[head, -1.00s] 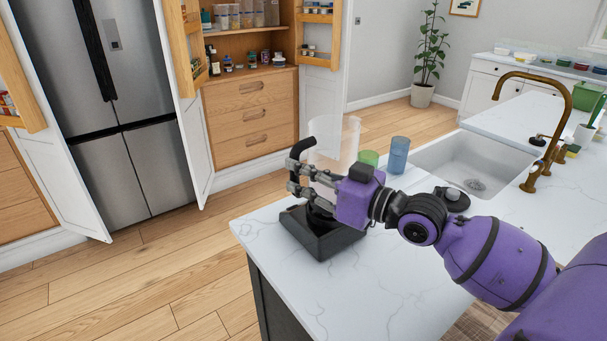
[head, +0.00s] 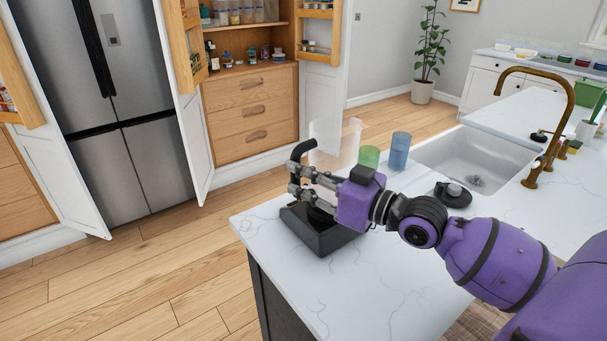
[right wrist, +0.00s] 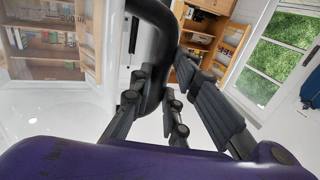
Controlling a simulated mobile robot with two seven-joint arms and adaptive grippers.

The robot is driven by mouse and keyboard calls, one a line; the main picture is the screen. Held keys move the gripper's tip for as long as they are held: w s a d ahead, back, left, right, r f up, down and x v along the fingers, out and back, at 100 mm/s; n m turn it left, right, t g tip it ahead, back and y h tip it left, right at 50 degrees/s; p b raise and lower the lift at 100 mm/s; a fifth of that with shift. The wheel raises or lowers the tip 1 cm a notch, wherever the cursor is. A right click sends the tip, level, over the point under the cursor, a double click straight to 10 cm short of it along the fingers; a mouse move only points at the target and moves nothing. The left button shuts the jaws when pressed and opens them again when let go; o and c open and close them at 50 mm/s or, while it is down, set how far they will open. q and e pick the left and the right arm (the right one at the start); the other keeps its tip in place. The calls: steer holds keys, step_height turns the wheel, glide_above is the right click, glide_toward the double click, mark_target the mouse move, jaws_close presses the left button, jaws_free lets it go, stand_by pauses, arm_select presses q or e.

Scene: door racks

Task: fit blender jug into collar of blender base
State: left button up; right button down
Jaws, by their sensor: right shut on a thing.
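The blender jug (head: 336,147) is clear with a black handle (head: 299,150). It stands about upright over the black blender base (head: 325,238) near the counter's left corner. My right gripper (head: 297,182) is shut on the jug's handle. Its fingers and the purple wrist hide the collar and the jug's lower end, so I cannot tell whether the jug sits inside the collar. In the right wrist view the dark handle (right wrist: 157,50) runs between the fingers, and the clear jug wall (right wrist: 55,50) is at the left. My left gripper is not in view.
A green cup (head: 370,157) and a blue cup (head: 399,150) stand behind my right wrist, close to it. A black lid-like piece (head: 453,194) lies on the counter (head: 390,285) near the sink (head: 470,160). The front of the counter is clear.

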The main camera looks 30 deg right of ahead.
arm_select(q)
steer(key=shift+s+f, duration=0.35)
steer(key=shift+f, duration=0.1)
arm_select(e)
steer(key=shift+f, duration=0.65)
steer(key=c, duration=1.6)
jaws_free()
steer(key=shift+f, duration=0.25)
steer(key=shift+r+v, duration=0.1)
steer(key=shift+v, duration=2.9)
steer(key=shift+r+v, duration=0.15)
steer(key=shift+v, duration=2.85)
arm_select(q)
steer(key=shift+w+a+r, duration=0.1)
arm_select(e)
steer(key=shift+a, duration=0.15)
